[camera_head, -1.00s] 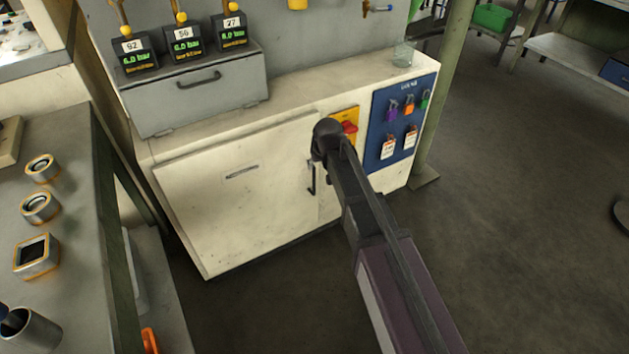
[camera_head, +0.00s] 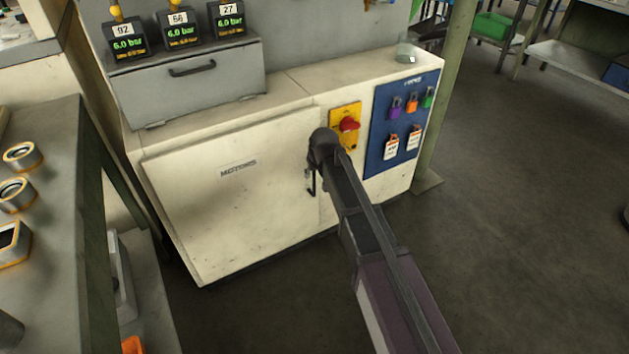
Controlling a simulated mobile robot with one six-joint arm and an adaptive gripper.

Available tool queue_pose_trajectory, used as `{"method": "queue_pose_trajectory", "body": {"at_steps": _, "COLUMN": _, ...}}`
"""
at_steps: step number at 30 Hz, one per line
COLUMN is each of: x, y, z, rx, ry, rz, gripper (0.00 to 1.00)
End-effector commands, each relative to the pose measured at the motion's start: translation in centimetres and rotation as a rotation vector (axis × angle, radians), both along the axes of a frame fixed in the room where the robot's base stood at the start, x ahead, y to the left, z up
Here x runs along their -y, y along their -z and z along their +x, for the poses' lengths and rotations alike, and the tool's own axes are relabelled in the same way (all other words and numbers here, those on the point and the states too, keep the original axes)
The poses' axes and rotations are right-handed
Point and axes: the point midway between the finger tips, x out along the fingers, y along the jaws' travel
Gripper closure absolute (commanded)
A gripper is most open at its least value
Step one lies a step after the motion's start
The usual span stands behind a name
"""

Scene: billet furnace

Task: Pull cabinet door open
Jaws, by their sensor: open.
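The white cabinet door (camera_head: 230,205), labelled MOTORS, fills the front left of the low cabinet. It looks shut or nearly shut; I cannot tell whether there is a gap. Its dark vertical handle (camera_head: 310,184) is near the door's right edge, with its upper part hidden by the end of my arm. My gripper (camera_head: 321,148) is at the dark end of the arm, in front of the handle in the picture. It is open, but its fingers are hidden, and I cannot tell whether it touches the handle.
A yellow panel with a red rotary switch (camera_head: 348,124) is right of the door. A blue board (camera_head: 382,150) holds padlocks and tags. A grey box (camera_head: 190,80) sits on the cabinet top. A workbench (camera_head: 52,200) stands at the left. The floor in front is clear.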

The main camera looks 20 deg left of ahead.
Motion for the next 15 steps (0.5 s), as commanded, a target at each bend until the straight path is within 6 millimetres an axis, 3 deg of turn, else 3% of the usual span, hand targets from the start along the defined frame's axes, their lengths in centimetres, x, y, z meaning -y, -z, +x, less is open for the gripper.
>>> {"method": "queue_pose_trajectory", "body": {"at_steps": 6, "x": -0.4, "y": 1.6, "z": 0.5, "rx": 0.0, "ry": 0.0, "rz": 0.0, "gripper": 0.49}}
{"method": "queue_pose_trajectory", "body": {"at_steps": 15, "x": -0.5, "y": 2.0, "z": 0.6, "rx": 0.0, "ry": 0.0, "rz": 0.0, "gripper": 0.49}}
